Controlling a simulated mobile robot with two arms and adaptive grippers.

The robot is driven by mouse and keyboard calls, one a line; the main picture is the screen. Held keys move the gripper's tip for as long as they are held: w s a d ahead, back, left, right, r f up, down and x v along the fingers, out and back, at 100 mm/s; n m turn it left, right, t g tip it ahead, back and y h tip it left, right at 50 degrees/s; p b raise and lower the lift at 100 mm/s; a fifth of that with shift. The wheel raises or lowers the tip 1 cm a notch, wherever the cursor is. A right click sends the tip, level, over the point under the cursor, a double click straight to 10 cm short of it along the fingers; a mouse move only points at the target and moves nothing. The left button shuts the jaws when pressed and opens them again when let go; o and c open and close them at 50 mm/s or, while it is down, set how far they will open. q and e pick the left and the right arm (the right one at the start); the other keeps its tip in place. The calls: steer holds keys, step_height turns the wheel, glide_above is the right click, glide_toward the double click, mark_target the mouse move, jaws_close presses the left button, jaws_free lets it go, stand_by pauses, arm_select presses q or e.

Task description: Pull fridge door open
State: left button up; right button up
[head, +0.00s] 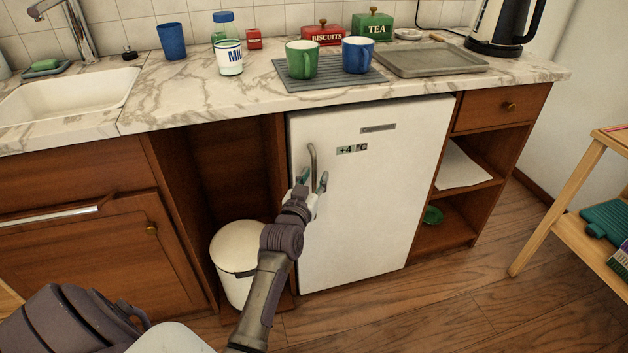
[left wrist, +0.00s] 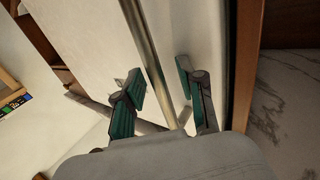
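The white fridge door (head: 370,210) stands under the marble counter and looks shut. Its slim metal bar handle (head: 312,155) is upright near the door's left edge. My left gripper (head: 313,179) is at the lower part of the handle, with one teal-padded finger on each side of it. In the left wrist view the handle (left wrist: 142,45) runs between the two spread fingers (left wrist: 162,88), with gaps showing beside it. The gripper is open around the bar. The handle's lower end is hidden by the gripper. My right gripper is not in view.
A white bin (head: 238,262) stands in the open bay left of the fridge. Open shelves (head: 455,205) adjoin its right side. A wooden stand (head: 560,210) is at far right. The floor (head: 400,310) before the fridge is clear. Mugs and a tray sit above on the counter.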

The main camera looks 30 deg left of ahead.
arm_select(q)
jaws_close()
stand_by(0.5)
